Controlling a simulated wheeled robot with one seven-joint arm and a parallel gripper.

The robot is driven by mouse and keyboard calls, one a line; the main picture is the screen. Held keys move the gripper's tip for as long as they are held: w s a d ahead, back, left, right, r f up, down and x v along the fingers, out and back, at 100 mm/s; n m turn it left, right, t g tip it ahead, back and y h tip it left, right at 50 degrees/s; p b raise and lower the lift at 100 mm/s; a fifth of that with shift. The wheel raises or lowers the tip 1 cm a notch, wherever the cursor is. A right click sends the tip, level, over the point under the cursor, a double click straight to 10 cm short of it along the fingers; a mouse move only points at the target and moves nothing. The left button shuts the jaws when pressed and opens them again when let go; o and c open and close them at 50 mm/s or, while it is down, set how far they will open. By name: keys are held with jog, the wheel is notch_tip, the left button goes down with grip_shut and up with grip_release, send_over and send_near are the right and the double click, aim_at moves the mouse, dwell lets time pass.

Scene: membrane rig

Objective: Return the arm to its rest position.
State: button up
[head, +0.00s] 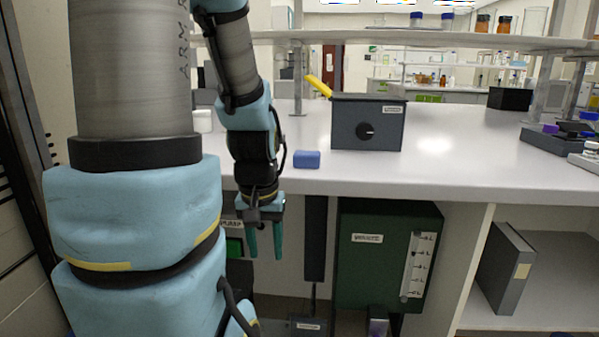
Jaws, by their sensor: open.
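My arm, blue and grey, fills the left of the head view, with its last links hanging down. My gripper (264,240) points downward in front of the bench's front edge, below the level of the bench top. Its two teal fingers are apart, and nothing shows between them.
The white bench top (450,160) holds a dark grey box with a black knob (367,124), a small blue block (307,159) and a yellow object (319,86) behind the box. Below are a green cabinet (385,270) and a grey binder (507,265). A shelf (360,43) spans above the bench.

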notch_tip(320, 180, up, 16)
jog(key=p, duration=1.3)
jog(key=shift+f+p, duration=0.2)
jog(key=shift+p, duration=0.1)
